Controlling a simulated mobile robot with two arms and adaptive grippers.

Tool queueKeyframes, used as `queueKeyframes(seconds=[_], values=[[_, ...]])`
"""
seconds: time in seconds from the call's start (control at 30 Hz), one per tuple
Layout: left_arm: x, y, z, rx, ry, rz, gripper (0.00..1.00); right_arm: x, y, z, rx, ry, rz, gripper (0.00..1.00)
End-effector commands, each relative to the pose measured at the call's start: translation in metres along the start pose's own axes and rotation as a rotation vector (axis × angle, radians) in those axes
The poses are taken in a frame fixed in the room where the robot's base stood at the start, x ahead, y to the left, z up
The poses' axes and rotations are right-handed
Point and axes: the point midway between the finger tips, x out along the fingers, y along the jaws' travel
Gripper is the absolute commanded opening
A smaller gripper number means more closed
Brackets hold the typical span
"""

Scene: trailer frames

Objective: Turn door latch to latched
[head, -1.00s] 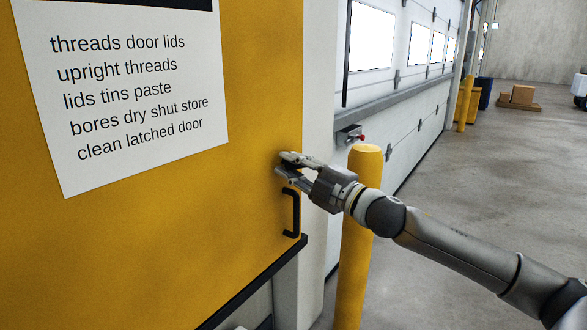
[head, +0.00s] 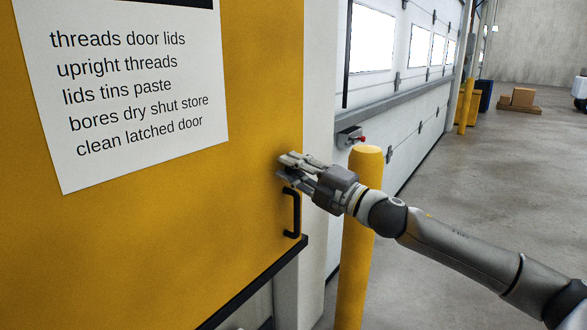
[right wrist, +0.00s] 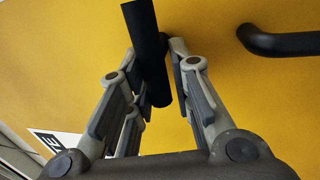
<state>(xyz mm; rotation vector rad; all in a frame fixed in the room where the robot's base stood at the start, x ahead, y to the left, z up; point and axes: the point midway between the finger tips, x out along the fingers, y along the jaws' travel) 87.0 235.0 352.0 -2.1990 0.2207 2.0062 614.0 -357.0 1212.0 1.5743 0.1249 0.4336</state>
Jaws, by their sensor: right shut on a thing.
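The yellow door (head: 200,240) fills the left of the head view. The black latch bar (right wrist: 142,28) shows in the right wrist view, running between the two fingers of my right gripper (right wrist: 160,72) and slanting from upper left to lower right. My right gripper (head: 284,170) is shut on this bar near the door's right edge, just above the black door handle (head: 296,212). In the head view the fingers hide most of the latch. The handle (right wrist: 285,43) also shows in the right wrist view, apart from the fingers. My left gripper is not in view.
A printed sheet (head: 140,150) is on the door. A yellow post (head: 355,260) stands close behind my right gripper and forearm. A wall box with a red button (head: 350,136) is behind it. Open concrete floor (head: 480,190) lies to the right.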

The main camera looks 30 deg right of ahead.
Motion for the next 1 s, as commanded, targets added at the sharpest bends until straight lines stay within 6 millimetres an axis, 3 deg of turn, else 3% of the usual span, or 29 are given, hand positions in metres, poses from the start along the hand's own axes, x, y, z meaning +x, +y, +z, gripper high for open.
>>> queueKeyframes(seconds=[0.03,0.2,0.63,1.0], values=[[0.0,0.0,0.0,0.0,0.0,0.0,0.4,0.0,0.0,0.0,-0.005,0.0,0.0,0.22],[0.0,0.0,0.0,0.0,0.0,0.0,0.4,0.0,0.0,0.0,-0.003,0.0,0.0,0.42],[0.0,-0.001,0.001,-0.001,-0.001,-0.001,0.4,-0.002,-0.001,0.0,0.001,0.0,-0.001,0.42],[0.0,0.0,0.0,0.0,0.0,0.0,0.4,-0.021,-0.003,0.0,0.003,0.0,-0.002,0.42]])
